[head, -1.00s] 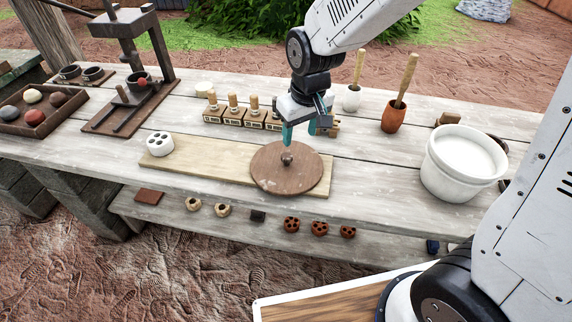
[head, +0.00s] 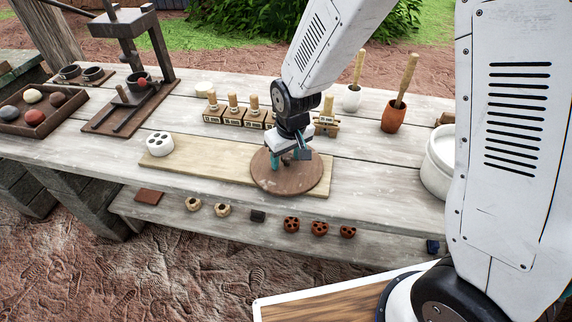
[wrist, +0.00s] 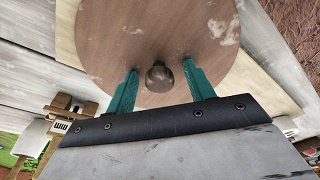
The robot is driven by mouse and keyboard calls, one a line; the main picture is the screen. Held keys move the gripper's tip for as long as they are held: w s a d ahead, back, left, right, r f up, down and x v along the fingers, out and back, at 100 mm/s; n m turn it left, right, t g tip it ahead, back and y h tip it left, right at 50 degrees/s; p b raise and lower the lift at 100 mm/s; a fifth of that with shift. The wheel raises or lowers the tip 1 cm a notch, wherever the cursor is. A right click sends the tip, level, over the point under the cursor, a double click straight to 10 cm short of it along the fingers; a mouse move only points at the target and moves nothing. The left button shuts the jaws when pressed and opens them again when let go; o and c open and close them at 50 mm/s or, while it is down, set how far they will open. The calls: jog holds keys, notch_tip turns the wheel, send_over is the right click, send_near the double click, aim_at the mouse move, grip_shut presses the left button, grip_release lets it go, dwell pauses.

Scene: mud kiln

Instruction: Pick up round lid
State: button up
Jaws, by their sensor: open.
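The round lid (head: 287,184) is a flat brown wooden disc lying on a pale board (head: 212,170) on the table. In the wrist view the lid (wrist: 150,30) fills the upper middle, with a small dark round knob (wrist: 159,77) standing up from it. My gripper (head: 287,160) is low over the lid. In the wrist view its two teal fingers (wrist: 160,84) are open, one on each side of the knob, with a gap on both sides. I cannot tell whether the fingertips touch the lid. In the head view the knob is mostly hidden by my gripper.
A white cup with holes (head: 159,144) stands on the board's left part. Several wooden-handled stamps (head: 232,112) stand behind the board. A brown pot (head: 394,117) with a wooden tool is at the back right. A white bucket (head: 437,165) is partly hidden by my arm.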

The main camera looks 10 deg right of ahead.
jog(key=c, duration=0.9)
jog(key=shift+c, duration=0.2)
